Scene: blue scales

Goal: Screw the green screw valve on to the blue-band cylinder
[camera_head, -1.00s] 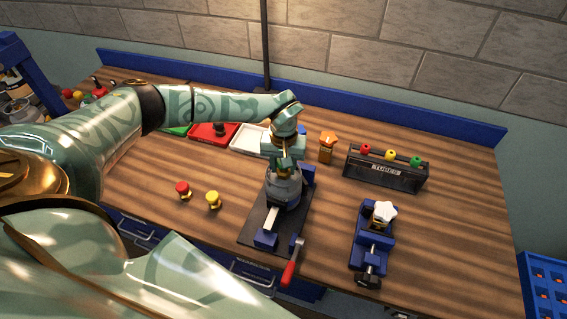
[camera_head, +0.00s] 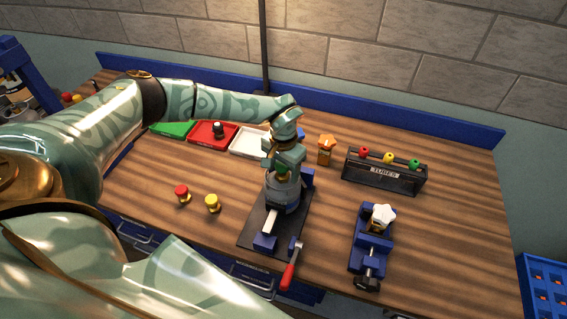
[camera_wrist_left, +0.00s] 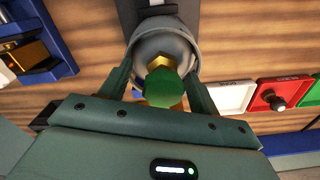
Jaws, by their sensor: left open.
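A grey cylinder (camera_head: 284,193) stands upright in the blue vise (camera_head: 266,241) at the middle of the bench. I cannot make out a blue band on it. The green screw valve (camera_wrist_left: 165,90), with a brass fitting under it, is at the cylinder's top (camera_wrist_left: 163,40). It also shows in the head view (camera_head: 282,172), below the jaws. My left gripper (camera_wrist_left: 164,72) comes down from above with its fingers open, one on each side of the valve. I cannot tell whether they touch it. My right gripper is in neither view.
A red valve (camera_head: 182,191) and a yellow valve (camera_head: 213,201) stand to the left. Green, red (camera_head: 213,133) and white trays lie behind. An orange star valve (camera_head: 326,147), a tube rack (camera_head: 385,171) and a second vise with a white star valve (camera_head: 383,214) are to the right.

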